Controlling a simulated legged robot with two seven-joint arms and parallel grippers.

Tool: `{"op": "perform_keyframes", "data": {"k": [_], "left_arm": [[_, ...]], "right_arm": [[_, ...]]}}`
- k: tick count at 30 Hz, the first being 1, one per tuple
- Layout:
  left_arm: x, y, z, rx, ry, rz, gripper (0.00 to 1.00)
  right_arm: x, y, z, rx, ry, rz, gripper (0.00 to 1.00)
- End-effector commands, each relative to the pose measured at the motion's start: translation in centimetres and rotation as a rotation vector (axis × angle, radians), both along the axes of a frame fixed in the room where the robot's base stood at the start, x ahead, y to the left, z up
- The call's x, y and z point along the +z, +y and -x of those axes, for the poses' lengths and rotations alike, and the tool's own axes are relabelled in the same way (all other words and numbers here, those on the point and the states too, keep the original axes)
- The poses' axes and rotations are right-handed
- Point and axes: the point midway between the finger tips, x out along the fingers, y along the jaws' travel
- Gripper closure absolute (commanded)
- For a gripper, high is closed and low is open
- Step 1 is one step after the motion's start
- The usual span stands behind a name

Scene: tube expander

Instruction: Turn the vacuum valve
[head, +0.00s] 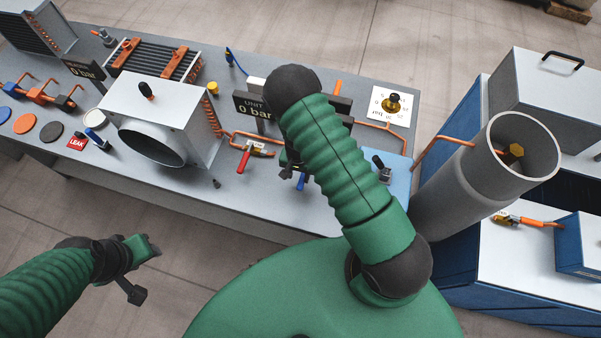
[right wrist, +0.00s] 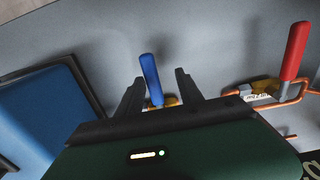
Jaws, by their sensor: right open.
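A valve with a blue lever (right wrist: 151,80) and a brass body stands between the two fingers of my right gripper (right wrist: 159,78) in the right wrist view. The fingers are spread, with gaps on both sides of the lever. The blue lever (head: 301,181) also shows in the head view, beside my right gripper (head: 290,170), which my arm mostly hides. A valve with a red lever (right wrist: 294,52) stands to the right in the wrist view; it also shows in the head view (head: 243,160). I cannot read which valve is labelled vacuum. My left gripper (head: 146,268) hangs off the table's front, apart from everything.
The grey table (head: 215,225) carries a white ducted unit (head: 160,105), gauge displays, copper pipes and a dial plate (head: 391,105). A blue pad (head: 395,178) lies right of my right arm. A large grey cylinder (head: 455,195) and blue cabinets stand at the right.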

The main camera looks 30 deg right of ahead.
Motion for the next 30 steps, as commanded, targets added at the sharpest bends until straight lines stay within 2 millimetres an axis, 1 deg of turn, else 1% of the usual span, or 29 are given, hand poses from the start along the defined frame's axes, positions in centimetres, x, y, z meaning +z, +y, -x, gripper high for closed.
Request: {"op": "perform_keyframes", "data": {"k": [4, 11, 18, 21, 30], "left_arm": [[0.3, 0.0, 0.0, 0.001, 0.0, 0.0, 0.59], [0.2, 0.0, 0.0, 0.0, 0.0, 0.0, 0.59], [0.3, 0.0, 0.0, -0.001, 0.0, 0.0, 0.59], [0.3, 0.0, 0.0, -0.001, 0.0, 0.0, 0.59], [0.3, 0.0, 0.0, 0.0, 0.0, 0.0, 0.59]], "right_arm": [[-1.2, -0.6, 0.2, -0.004, 0.0, -0.012, 0.58], [-1.6, -1.4, 0.0, -0.005, 0.001, -0.018, 0.58], [-1.4, -0.8, 0.0, -0.003, 0.001, -0.011, 0.9], [-1.3, -0.5, 0.0, -0.003, 0.001, -0.007, 1.0], [-1.2, -0.3, 0.2, -0.002, 0.003, -0.017, 1.0]]}}
